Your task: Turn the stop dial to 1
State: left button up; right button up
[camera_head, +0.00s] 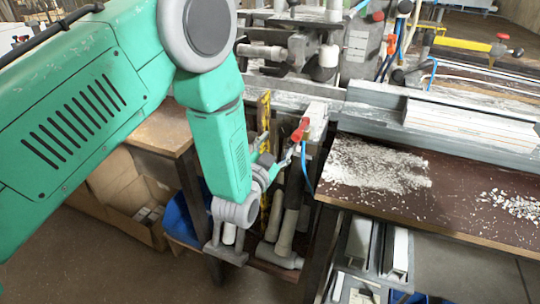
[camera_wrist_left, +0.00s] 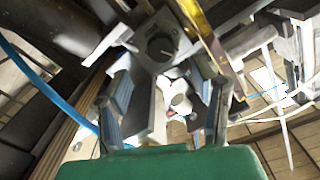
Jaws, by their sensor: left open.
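A dark round knob on a grey squarish housing, which looks like the stop dial (camera_wrist_left: 160,47), shows at the top middle of the left wrist view. Its markings are too small and blurred to read, so I cannot tell its setting. My left gripper (camera_wrist_left: 165,95) is open, with one finger on each side of the view below the knob; it appears empty and apart from the knob. In the head view the left gripper (camera_head: 272,166) is beside the bench's clamp end, partly hidden by my own arm. I cannot make out the dial there.
A red lever (camera_head: 300,130) and a blue hose (camera_head: 305,170) are close to the gripper. A yellow strip (camera_head: 265,125) stands beside it. A brown table (camera_head: 440,200) with white chips is on the right. A cardboard box (camera_head: 120,190) is on the floor at left.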

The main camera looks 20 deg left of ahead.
pick_arm(q)
jog(key=s, duration=0.5)
jog(key=shift+a+f, duration=0.1)
jog(key=s+a+f+n+g, duration=0.2)
jog(key=s+a+f+g, duration=0.2)
jog(key=s+f+g, duration=0.8)
jog(key=s+a+f+n+g, duration=0.1)
jog(key=s+f, duration=0.4)
jog(key=s, duration=0.6)
jog(key=s+a+f+n+g, duration=0.2)
jog(key=s+a+f+g, duration=0.1)
jog(key=s, duration=0.9)
notch_tip(320, 180, down, 3)
jog(key=shift+r+g+y, duration=0.2)
jog(key=shift+g+y, duration=0.1)
jog(key=shift+g, duration=0.4)
